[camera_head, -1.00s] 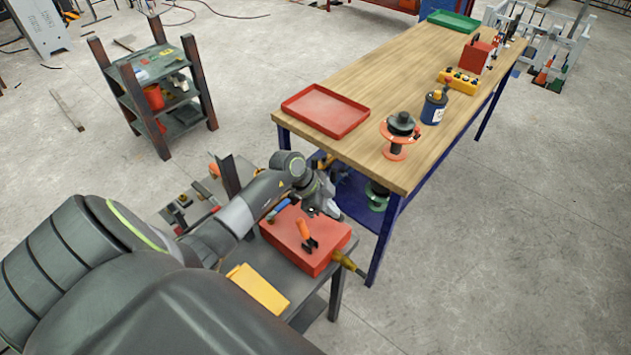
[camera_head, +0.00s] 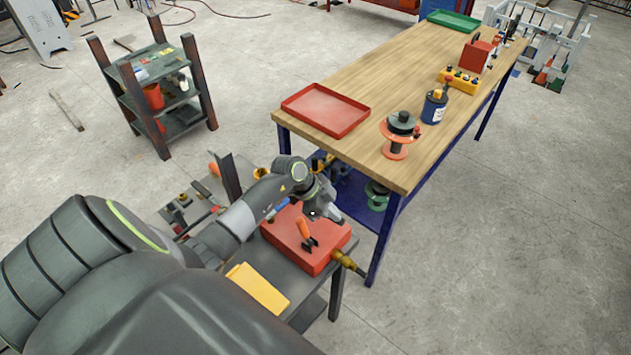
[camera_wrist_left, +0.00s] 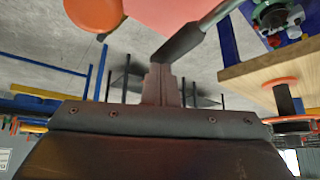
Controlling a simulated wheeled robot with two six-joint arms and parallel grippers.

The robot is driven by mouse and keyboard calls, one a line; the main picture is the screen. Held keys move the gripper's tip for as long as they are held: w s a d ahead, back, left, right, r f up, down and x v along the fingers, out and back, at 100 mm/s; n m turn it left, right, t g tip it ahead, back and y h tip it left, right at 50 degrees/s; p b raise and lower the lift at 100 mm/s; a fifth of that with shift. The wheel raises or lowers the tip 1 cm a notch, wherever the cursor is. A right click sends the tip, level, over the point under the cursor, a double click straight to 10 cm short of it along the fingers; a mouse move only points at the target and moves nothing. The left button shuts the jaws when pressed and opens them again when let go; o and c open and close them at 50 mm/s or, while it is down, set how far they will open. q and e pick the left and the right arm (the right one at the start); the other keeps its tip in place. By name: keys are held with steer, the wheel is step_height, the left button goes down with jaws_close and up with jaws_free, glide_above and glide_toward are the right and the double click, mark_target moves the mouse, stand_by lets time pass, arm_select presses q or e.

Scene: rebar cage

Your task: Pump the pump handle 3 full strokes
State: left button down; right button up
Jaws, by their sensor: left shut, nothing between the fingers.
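The red pump box (camera_head: 288,238) sits on a low dark table, with an orange-gripped lever (camera_head: 306,230) and a blue-gripped lever (camera_head: 277,208) on it. In the left wrist view, a metal rod with a dark grip (camera_wrist_left: 181,42) reaches in from the upper right; it looks like the pump handle. My left gripper (camera_head: 315,212) is over the far right end of the red box. Its closed fingers (camera_wrist_left: 166,72) are at the end of the dark grip, with nothing between them. Whether they touch it I cannot tell. The handle is hidden behind the gripper in the head view.
A wooden workbench (camera_head: 400,75) stands close right of the pump, with a red tray (camera_head: 325,108) and a spool (camera_head: 397,140) on it. A yellow object (camera_head: 257,288) lies on the low table. A brass fitting (camera_head: 344,260) sticks out of the box. Open floor lies right.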

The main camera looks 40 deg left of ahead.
arm_select(q)
steer(key=shift+f, duration=0.7)
step_height(320, 180, up, 8)
steer(key=a+p, duration=0.2)
steer(key=shift+w+a, duration=0.15)
steer(key=shift+a, duration=0.25)
steer(key=shift+f, duration=0.2)
steer(key=shift+d+f, duration=0.3)
steer(key=shift+f, duration=0.15)
steer(key=shift+f, duration=0.1)
steer(key=shift+d+f, duration=0.35)
steer(key=shift+f, duration=0.2)
